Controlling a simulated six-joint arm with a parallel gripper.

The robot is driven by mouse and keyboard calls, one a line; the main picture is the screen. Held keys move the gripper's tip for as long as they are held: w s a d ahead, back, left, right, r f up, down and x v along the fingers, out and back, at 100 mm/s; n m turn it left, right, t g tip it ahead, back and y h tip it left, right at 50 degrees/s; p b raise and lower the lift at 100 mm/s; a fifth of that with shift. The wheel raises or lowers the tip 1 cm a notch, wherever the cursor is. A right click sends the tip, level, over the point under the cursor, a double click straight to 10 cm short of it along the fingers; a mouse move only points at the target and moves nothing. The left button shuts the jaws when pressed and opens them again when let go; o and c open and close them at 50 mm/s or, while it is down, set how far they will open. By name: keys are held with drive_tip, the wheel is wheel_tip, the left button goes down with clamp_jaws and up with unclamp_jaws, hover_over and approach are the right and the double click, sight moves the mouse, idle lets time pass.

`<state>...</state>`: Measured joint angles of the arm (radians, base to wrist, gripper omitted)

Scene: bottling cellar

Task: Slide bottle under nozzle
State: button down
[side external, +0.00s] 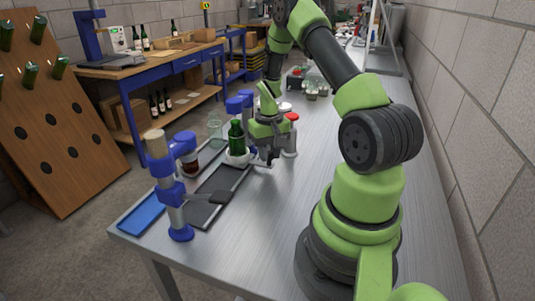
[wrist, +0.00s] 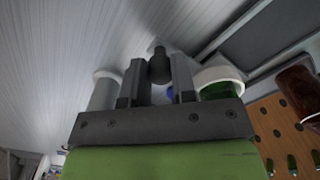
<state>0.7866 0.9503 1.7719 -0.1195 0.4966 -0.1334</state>
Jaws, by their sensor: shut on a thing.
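A green bottle (side external: 237,139) stands upright in a white round holder (side external: 237,159) on the bench. The bottle also shows in the wrist view (wrist: 218,91), right of the fingers, inside a white rim (wrist: 219,75). My gripper (side external: 269,159) is just right of the holder, low over the bench. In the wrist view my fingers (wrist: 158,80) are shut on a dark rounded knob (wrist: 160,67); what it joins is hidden. A blue head (side external: 236,104) is behind and above the bottle; whether it bears the nozzle, I cannot tell.
A dark tray (side external: 216,187) lies in front of the bottle. A red-capped white cylinder (side external: 291,137) stands close right of my gripper.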

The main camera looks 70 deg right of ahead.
drive_tip(key=shift+d, duration=0.3)
drive_tip(key=c, duration=1)
unclamp_jaws()
drive_tip(key=shift+o, duration=0.4)
drive_tip(key=shift+a, duration=0.1)
drive_tip(key=shift+r, duration=0.15)
wheel_tip(320, 180, up, 9)
drive_tip(key=shift+r, duration=0.35)
